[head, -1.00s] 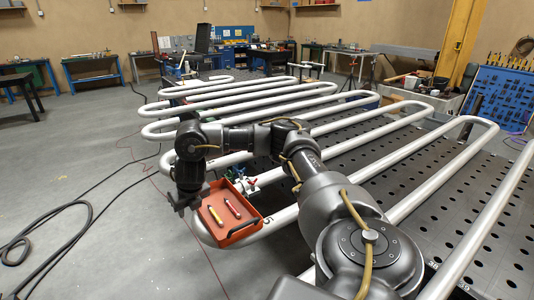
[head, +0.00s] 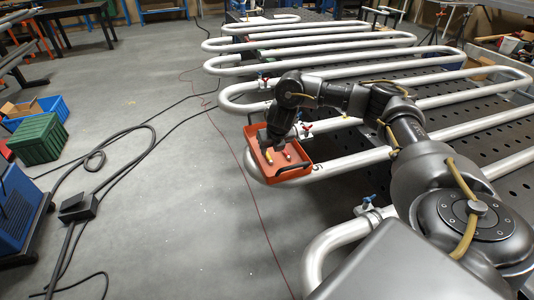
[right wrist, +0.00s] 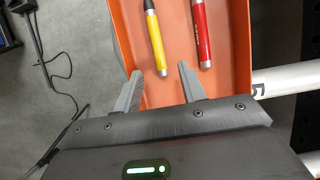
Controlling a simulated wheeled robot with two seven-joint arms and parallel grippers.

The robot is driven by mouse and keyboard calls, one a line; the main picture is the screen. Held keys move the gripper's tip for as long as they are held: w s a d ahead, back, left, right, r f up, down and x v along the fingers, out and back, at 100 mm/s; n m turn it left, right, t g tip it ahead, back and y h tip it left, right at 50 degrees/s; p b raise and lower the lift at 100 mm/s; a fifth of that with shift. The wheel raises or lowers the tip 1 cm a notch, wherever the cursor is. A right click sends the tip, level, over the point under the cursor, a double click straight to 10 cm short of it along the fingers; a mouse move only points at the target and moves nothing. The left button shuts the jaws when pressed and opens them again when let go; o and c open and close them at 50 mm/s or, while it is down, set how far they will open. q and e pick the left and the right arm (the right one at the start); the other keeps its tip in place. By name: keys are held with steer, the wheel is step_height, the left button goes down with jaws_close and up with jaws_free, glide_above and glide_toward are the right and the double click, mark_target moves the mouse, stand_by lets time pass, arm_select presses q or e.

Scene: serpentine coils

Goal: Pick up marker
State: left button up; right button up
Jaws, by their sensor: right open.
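A yellow marker (head: 268,157) and a red marker (head: 287,154) lie side by side in an orange tray (head: 256,157). In the right wrist view the yellow marker (right wrist: 157,40) lies in line with the gap between my fingers, and the red marker (right wrist: 201,35) is to its right. The orange tray (right wrist: 233,60) fills the middle of that view. My right gripper (right wrist: 159,76) is open and empty, pointing down over the tray, with its fingertips near the yellow marker's lower end. In the head view my gripper (head: 278,144) partly hides the tray's inside. My left gripper is not in view.
The tray sits at the bend of silver serpentine pipes (head: 345,163) above a perforated dark table (head: 480,140). A green crate (head: 38,140) and black cables (head: 125,140) lie on the floor at left, where much of the grey floor is open.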

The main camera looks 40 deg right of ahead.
mark_target(269, 156)
steer(key=shift+w+f+p, duration=0.2)
steer(key=shift+f+p, duration=0.15)
steer(key=shift+p, duration=0.1)
steer(key=p+x, duration=0.1)
steer(key=x, duration=0.3)
steer(key=shift+w+f, duration=0.15)
jaws_close()
